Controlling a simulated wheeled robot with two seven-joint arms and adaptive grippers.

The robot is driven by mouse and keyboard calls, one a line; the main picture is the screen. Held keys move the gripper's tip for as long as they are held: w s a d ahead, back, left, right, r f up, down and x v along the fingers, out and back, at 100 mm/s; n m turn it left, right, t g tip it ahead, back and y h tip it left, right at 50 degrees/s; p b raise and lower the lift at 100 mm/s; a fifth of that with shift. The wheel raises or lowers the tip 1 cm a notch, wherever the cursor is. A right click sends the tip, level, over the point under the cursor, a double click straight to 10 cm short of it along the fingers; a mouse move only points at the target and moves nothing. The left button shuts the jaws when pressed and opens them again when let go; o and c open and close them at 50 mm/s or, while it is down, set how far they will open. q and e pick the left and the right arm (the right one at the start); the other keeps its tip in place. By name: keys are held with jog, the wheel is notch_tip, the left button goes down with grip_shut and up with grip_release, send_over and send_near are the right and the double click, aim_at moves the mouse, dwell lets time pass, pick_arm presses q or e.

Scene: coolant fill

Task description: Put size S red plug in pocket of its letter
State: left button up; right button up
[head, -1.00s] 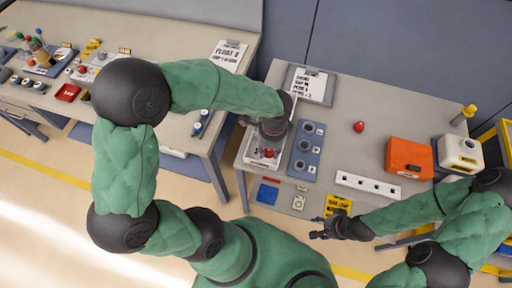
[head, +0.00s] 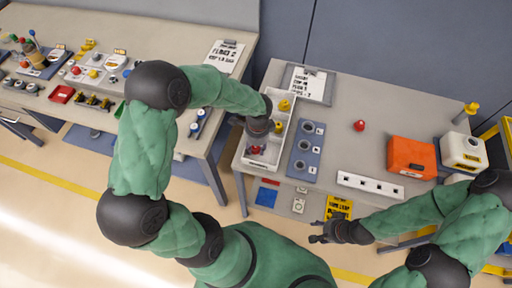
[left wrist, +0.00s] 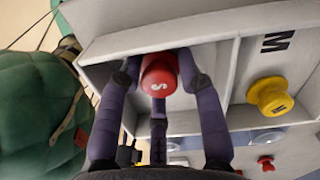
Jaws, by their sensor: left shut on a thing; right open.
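My left gripper (head: 257,140) reaches down into the near compartment of a white divided tray (head: 262,164). In the left wrist view its purple fingers (left wrist: 158,85) are closed around a red plug (left wrist: 160,72) marked S. The plug also shows in the head view (head: 255,149). Whether it touches the tray floor I cannot tell. A blue-grey block (head: 315,147) with three round pockets stands right of the tray; its letters are too small to read. My right gripper (head: 321,233) is open and empty by the table's front edge.
A yellow plug (head: 284,105) sits in the tray's compartment marked M. Another red piece (head: 359,126) lies on the open table. A white strip with holes (head: 370,186), an orange box (head: 411,156) and a clipboard (head: 307,84) stand around. Bare table lies right of the block.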

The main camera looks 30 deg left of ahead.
pick_arm(q)
jog(key=shift+r, duration=0.1)
jog(key=shift+f, duration=0.2)
jog(key=o, duration=0.5)
jog(key=shift+r, duration=0.1)
jog(key=shift+r, duration=0.25)
notch_tip(320, 180, up, 12)
jog(key=p, duration=0.3)
jog(key=shift+w+d+f, duration=0.15)
jog(key=shift+w, duration=0.05)
